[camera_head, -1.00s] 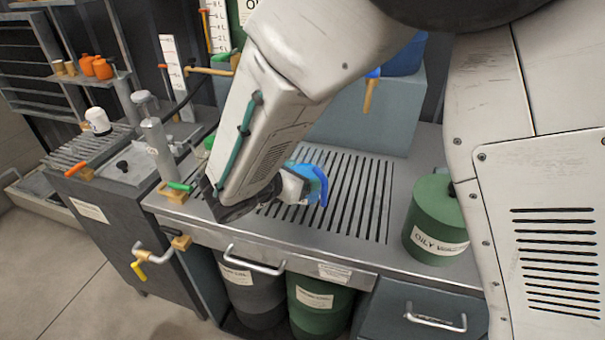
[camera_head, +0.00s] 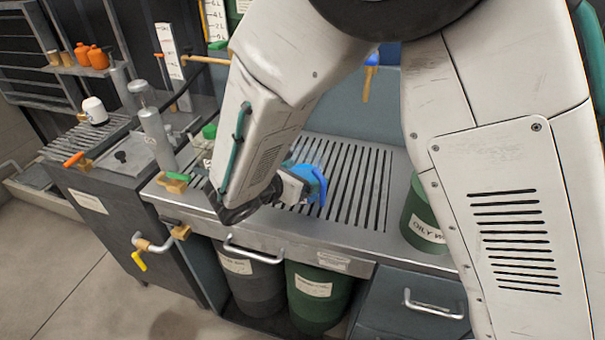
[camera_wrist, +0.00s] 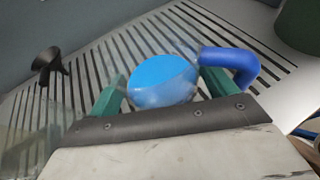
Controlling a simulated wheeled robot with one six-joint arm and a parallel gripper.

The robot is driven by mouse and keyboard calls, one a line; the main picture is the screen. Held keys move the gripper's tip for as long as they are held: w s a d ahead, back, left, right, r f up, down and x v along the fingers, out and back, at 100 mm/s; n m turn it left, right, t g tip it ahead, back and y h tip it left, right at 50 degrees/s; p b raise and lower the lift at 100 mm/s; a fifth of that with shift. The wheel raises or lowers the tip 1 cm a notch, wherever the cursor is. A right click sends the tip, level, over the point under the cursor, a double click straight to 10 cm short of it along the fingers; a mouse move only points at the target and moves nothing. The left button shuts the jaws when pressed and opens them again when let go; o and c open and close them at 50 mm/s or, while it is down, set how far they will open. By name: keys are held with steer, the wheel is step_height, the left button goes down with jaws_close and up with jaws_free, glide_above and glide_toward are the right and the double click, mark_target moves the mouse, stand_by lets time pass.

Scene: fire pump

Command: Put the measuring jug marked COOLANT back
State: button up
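A clear jug with blue contents (camera_wrist: 160,82) and a blue handle (camera_wrist: 238,64) sits between the two green fingers of my gripper (camera_wrist: 162,88) in the wrist view. The fingers appear closed against its sides, with the handle by the right finger. In the head view the blue jug (camera_head: 312,181) is at the end of my arm, over the slotted drain grate (camera_head: 350,195). My gripper (camera_head: 292,188) is partly hidden there by my own wrist. No COOLANT marking is readable on the jug. I cannot tell how far it is above the grate.
A green OILY WASTE can (camera_head: 424,222) stands right of the grate, partly behind my arm. A black funnel (camera_wrist: 46,62) lies or stands on the grate. A green-capped bottle (camera_head: 209,135) and a metal pump (camera_head: 155,135) stand at left. Labelled bins (camera_head: 318,295) are below the counter.

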steer(key=shift+s+a+r, duration=0.1)
steer(key=shift+a+r, duration=0.05)
steer(key=shift+r, duration=0.1)
steer(key=v, duration=1.2)
steer(key=s+d+r+m+g+y, duration=0.1)
steer(key=s+d+r+m+g, duration=0.15)
steer(key=d+m, duration=0.4)
steer(key=s+d+r+m+g, duration=0.1)
steer(key=d+r+m+g, duration=0.25)
steer(key=d, duration=0.55)
steer(key=s+d+r+m+g+y, duration=0.1)
steer(key=d+r+m+g, duration=0.2)
steer(key=d, duration=0.5)
steer(key=s+d+r+m+y, duration=0.1)
steer(key=s+d+m+y, duration=0.2)
steer(key=s+m, duration=0.4)
steer(key=s+d+r+m+y, duration=0.1)
steer(key=s+d+m+y, duration=0.3)
steer(key=s+m, duration=0.3)
steer(key=shift+s+d+r+t, duration=0.3)
steer(key=shift+d+r, duration=0.1)
steer(key=shift+d, duration=0.1)
